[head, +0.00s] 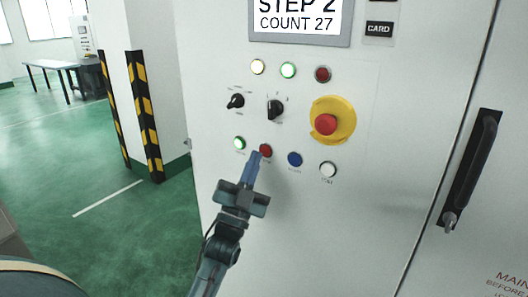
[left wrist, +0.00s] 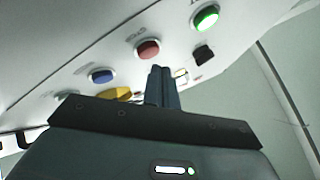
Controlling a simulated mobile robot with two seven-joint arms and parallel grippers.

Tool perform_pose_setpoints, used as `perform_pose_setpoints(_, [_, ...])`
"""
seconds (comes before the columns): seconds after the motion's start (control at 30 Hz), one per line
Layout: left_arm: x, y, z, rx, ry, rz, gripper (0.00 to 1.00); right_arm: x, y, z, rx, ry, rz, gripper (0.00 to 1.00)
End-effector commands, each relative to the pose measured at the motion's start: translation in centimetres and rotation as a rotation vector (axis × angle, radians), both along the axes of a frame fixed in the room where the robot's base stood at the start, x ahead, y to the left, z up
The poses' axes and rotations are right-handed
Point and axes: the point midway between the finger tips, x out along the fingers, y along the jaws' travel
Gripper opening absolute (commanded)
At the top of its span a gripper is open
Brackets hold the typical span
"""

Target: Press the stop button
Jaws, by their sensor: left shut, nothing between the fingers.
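The small red push button (head: 265,151) sits in the lower row of the white control panel (head: 226,70), between a lit green button (head: 239,143) and a blue button (head: 294,159). Its label is too small to read. My left gripper (head: 254,158) is shut and empty, its fingertips just below and left of the red button. In the left wrist view the red button (left wrist: 148,49) lies just beyond the fingertips (left wrist: 161,72). I cannot tell whether they touch it. My right gripper is not in view.
A large red mushroom button (head: 325,124) on a yellow base is up and right. A white button (head: 328,169), two black rotary knobs (head: 275,109) and several lamps (head: 288,70) share the panel. The screen (head: 297,16) reads "STEP 2 COUNT 27". A black door handle (head: 473,165) is right.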

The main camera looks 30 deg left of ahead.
Motion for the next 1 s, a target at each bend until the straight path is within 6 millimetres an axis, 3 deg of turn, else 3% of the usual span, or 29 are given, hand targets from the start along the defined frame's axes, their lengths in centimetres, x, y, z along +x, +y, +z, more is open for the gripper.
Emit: perform_pose_setpoints(1.0, [1.2, -0.1, 0.0, 0.000, 0.000, 0.000, 0.00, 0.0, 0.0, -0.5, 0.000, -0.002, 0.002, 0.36])
